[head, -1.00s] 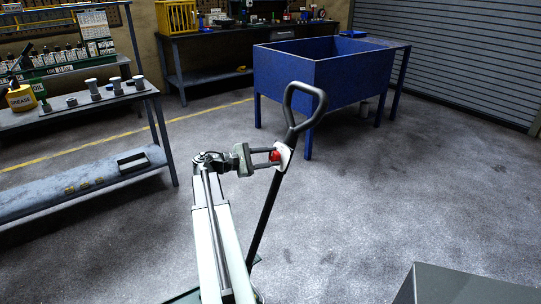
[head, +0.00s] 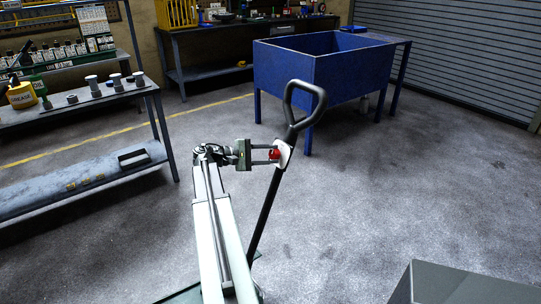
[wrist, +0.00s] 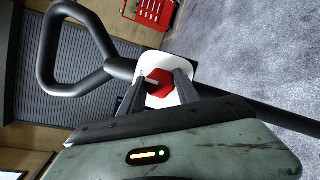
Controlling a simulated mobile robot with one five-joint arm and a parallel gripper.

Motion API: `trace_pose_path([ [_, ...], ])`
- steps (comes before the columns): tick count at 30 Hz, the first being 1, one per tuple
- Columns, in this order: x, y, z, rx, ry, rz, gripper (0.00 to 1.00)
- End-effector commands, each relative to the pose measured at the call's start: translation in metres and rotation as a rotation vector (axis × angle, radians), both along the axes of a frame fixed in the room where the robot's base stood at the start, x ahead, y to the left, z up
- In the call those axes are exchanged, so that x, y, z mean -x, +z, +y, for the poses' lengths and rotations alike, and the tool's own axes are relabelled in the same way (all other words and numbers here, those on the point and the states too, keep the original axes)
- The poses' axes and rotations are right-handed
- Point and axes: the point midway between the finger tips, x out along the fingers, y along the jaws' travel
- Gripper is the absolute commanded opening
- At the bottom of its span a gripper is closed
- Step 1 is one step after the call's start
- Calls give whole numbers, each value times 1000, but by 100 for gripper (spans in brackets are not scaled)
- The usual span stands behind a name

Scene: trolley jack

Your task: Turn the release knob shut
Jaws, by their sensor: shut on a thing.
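The red release knob (head: 274,154) sits on a white plate (head: 284,155) on the jack's dark handle (head: 265,205), below the looped grip (head: 305,103). In the wrist view the red knob (wrist: 158,84) shows a pale bar across its face and lies between my two fingers. My gripper (head: 270,154) reaches it from the left and is shut on it; it also shows in the wrist view (wrist: 158,88). The fingers hide parts of the knob's sides. The jack's body is mostly hidden behind my arm.
A blue tub on legs (head: 330,72) stands behind the handle. A shelf bench (head: 85,110) with bottles and metal parts is at left. A grey box top (head: 460,285) is at lower right. The floor right of the handle is clear.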

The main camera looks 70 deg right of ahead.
Motion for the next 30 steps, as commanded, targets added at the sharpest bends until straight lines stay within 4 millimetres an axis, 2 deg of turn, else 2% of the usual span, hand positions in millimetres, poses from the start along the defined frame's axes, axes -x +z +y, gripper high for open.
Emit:
trace_pose_path([
  [1, 0, 0, 0, 1, 0, -1, 0],
  [2, 0, 0, 0, 1, 0, -1, 47],
  [3, 0, 0, 0, 1, 0, -1, 58],
  [4, 0, 0, 0, 1, 0, -1, 61],
  [14, -3, 1, 2, 0, 1, -1, 61],
  [24, -50, 12, 39, 0, 2, 0, 61],
  [30, -60, 13, 48, -1, -1, -1, 61],
])
